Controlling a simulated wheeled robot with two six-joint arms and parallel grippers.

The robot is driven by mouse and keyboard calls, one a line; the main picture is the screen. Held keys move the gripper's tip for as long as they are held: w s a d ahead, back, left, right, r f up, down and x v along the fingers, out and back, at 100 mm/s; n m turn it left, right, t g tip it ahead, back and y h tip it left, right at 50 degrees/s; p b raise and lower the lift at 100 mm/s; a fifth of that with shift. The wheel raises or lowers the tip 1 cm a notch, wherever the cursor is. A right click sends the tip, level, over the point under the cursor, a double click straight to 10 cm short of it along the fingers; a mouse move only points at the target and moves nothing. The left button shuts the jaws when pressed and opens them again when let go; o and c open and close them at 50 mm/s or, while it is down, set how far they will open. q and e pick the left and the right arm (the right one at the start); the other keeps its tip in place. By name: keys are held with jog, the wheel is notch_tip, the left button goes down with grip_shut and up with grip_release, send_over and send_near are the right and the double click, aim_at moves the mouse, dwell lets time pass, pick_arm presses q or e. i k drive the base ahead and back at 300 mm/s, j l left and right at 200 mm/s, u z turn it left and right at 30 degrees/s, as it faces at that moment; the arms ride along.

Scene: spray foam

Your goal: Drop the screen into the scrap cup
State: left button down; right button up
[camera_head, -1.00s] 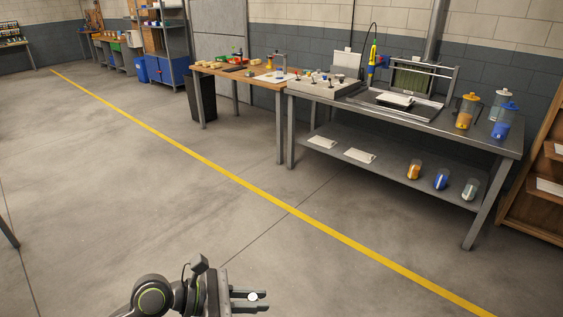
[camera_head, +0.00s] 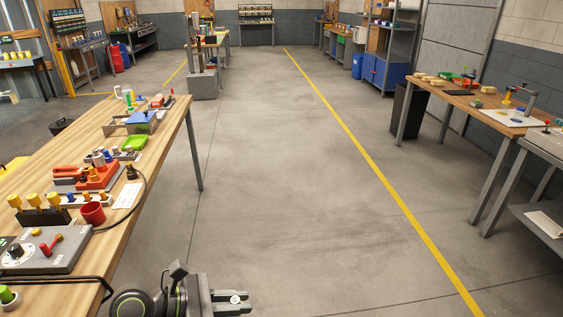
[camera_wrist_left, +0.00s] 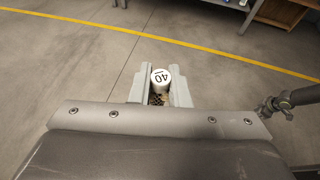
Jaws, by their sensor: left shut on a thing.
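My left gripper (camera_head: 247,301) is at the bottom of the head view, over bare floor to the right of the wooden bench. It is shut on the screen (camera_head: 235,300), a small white round piece between its fingers. In the left wrist view the screen (camera_wrist_left: 161,77) shows its white face marked "40" between the grey fingers (camera_wrist_left: 161,88). A red cup (camera_head: 93,213), which looks like the scrap cup, stands on the wooden bench at the left, apart from the gripper. Its inside is mostly hidden. My right gripper is not in view.
The wooden bench (camera_head: 150,165) holds a grey control box (camera_head: 45,250), yellow-topped parts (camera_head: 35,201), a red rack (camera_head: 100,177) and a green tray (camera_head: 133,143). A dark cable curves beside the cup. Open floor lies between this bench and the benches at right.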

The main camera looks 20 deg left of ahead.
aim_at(93, 218)
jog(key=i+j+u, duration=0.15)
jog(key=i+u, duration=0.3)
jog(key=i, duration=0.25)
jog(key=i+l+u, duration=0.1)
jog(key=i+u, duration=0.4)
jog(key=i, duration=0.15)
jog(key=i+j+u, duration=0.1)
jog(key=i+u, duration=0.6)
jog(key=u, duration=0.15)
jog(key=i+l+u, duration=0.2)
jog(key=i+u, duration=0.25)
jog(key=k+u, duration=0.1)
jog(key=u, duration=0.3)
